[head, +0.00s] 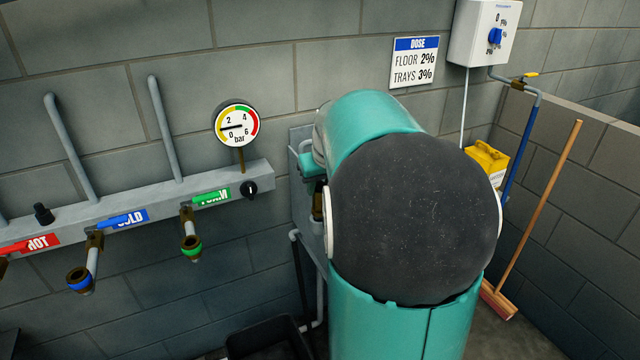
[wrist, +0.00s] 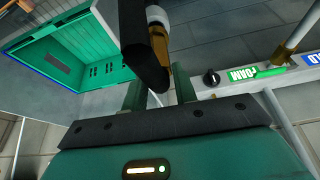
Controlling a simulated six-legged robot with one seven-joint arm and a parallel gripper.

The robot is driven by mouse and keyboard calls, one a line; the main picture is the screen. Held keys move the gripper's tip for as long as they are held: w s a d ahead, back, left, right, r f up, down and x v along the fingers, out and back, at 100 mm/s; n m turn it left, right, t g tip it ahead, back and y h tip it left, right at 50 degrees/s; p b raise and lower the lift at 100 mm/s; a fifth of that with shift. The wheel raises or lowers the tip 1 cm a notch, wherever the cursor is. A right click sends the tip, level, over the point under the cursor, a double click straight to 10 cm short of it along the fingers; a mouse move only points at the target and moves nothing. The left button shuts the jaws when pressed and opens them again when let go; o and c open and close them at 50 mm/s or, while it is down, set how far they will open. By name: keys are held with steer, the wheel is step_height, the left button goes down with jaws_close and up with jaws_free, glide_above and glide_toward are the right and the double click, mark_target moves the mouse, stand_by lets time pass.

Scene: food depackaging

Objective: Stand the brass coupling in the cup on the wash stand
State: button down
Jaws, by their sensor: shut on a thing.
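In the wrist view, the two green fingers of my gripper (wrist: 160,94) are shut on the brass coupling (wrist: 161,52), which has a pale ring at its far end. A thick black piece (wrist: 146,62) lies along the coupling's left side and covers part of it. In the head view my teal arm hides most of my gripper. A little teal and brass shows at the arm's left edge, close to a grey wall panel and pipework. I cannot make out the cup in either view, and I cannot tell which part is the wash stand.
A grey rail carries the red HOT, blue COLD and green FOAM taps (head: 190,235) and a black knob (head: 250,189). A pressure gauge (head: 236,125) is above it. A black tub (head: 268,340) is below; a broom (head: 540,205) leans right.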

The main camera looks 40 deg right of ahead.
steer(key=shift+f, duration=0.1)
stand_by(0.3)
steer(key=shift+f, duration=0.35)
steer(key=shift+f, duration=0.35)
stand_by(0.6)
steer(key=c, duration=1)
jaws_free()
steer(key=shift+c, duration=0.2)
steer(key=v, duration=1.3)
steer(key=shift+s+r, duration=0.2)
steer(key=shift+r, duration=0.15)
